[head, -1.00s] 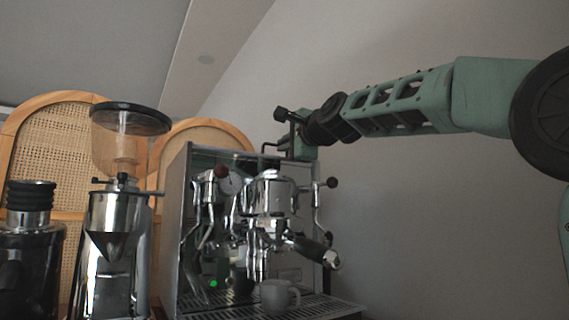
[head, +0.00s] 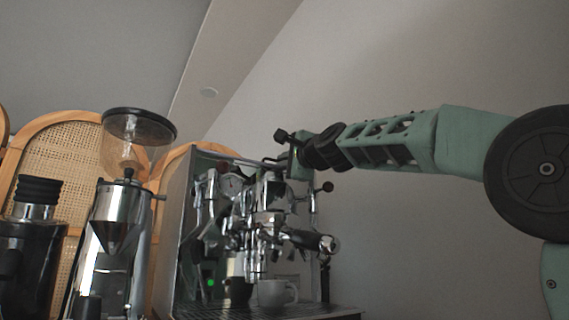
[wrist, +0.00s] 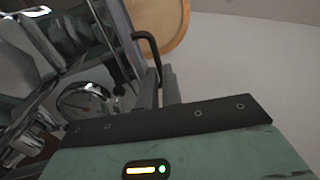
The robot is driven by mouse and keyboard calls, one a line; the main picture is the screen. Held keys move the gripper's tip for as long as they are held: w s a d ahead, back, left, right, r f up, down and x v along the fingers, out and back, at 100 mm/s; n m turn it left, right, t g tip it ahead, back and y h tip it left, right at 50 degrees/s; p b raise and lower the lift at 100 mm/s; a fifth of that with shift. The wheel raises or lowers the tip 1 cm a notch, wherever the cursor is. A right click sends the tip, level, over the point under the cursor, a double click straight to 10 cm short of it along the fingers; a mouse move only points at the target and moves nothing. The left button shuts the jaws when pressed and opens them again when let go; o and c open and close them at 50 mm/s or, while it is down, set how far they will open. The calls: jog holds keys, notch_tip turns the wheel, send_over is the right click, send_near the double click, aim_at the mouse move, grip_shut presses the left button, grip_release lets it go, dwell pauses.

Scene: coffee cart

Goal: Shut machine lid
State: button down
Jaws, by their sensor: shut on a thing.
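The espresso machine (head: 178,225) stands in the middle of the head view, with chrome groups and a gauge at its front. My gripper (head: 284,160) is at the machine's top right. In the wrist view my gripper's fingers (wrist: 161,88) are shut on a black bent handle (wrist: 148,36), beside a metal panel edge. The handle appears to belong to the machine's lid. The lid's surface is mostly hidden by the low head view and the machine front, so its exact angle cannot be told.
A grinder (head: 112,225) with a clear hopper stands left of the machine, and a black appliance (head: 30,245) is further left. A white cup (head: 275,293) sits on the drip tray. A portafilter handle (head: 318,241) sticks out right. The wall side at right is free.

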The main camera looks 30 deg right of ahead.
jog(key=shift+f, duration=0.15)
jog(key=c, duration=1.8)
grip_release()
jog(key=shift+c, duration=0.2)
jog(key=b+v, duration=1.2)
jog(key=v, duration=0.5)
jog(key=shift+s, duration=0.2)
